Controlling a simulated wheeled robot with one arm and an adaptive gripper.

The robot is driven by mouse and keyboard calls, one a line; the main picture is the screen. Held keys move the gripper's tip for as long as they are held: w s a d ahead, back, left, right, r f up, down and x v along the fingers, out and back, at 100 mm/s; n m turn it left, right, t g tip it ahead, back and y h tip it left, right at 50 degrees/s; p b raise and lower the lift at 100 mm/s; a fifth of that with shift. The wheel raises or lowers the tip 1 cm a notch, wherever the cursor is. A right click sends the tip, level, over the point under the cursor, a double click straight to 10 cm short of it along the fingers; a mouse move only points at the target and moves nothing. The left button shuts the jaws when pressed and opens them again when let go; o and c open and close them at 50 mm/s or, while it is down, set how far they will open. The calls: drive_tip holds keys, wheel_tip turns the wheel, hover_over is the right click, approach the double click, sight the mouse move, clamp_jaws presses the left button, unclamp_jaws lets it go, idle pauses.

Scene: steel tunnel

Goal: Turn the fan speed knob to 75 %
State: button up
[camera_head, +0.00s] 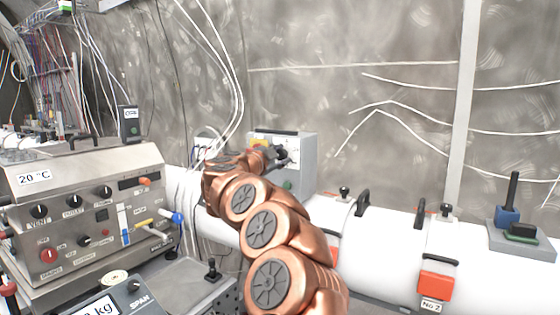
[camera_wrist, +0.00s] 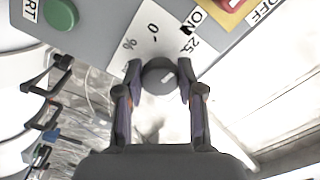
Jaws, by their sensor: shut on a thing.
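The fan speed knob (camera_wrist: 158,75) is a round dark grey knob in the wrist view, with a short pale mark on its face. It sits at a white scale plate (camera_wrist: 150,42) where "0", "25" and "%" show; the rest of the scale is hidden or washed out. My gripper (camera_wrist: 159,80) is shut on the knob, one finger at each side. In the head view my gripper (camera_head: 279,157) is at the front of a grey control box (camera_head: 306,155) on the wall side, and my arm and gripper hide the knob there.
In the wrist view, a green START button (camera_wrist: 60,13) and a red-and-yellow ON/OFF switch (camera_wrist: 236,8) flank the scale. White ducting (camera_head: 380,250) with black handles runs below the box. A steel control console (camera_head: 85,200) stands at the left.

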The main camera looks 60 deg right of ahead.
drive_tip(key=m+b, duration=0.1)
drive_tip(key=m, duration=0.2)
drive_tip(key=m+b, duration=0.1)
drive_tip(key=shift+w+f+m+b, duration=0.1)
drive_tip(key=shift+f+m+b, duration=0.15)
drive_tip(key=shift+m+b, duration=0.05)
drive_tip(key=m+b, duration=0.2)
drive_tip(key=m, duration=0.1)
drive_tip(key=shift+m, duration=0.4)
drive_tip(key=m+b, duration=0.2)
drive_tip(key=m, duration=0.1)
drive_tip(key=shift+m, duration=0.3)
drive_tip(key=m+b, duration=0.1)
drive_tip(key=m, duration=0.2)
drive_tip(key=shift+m+b, duration=0.3)
drive_tip(key=shift+b, duration=0.1)
drive_tip(key=m+b, duration=0.1)
drive_tip(key=m, duration=0.2)
drive_tip(key=shift+r+m, duration=0.1)
drive_tip(key=shift+m, duration=0.2)
drive_tip(key=m, duration=0.3)
drive_tip(key=shift+r+m, duration=0.1)
drive_tip(key=shift+m, duration=1.2)
drive_tip(key=m, duration=0.4)
drive_tip(key=shift+m, duration=0.4)
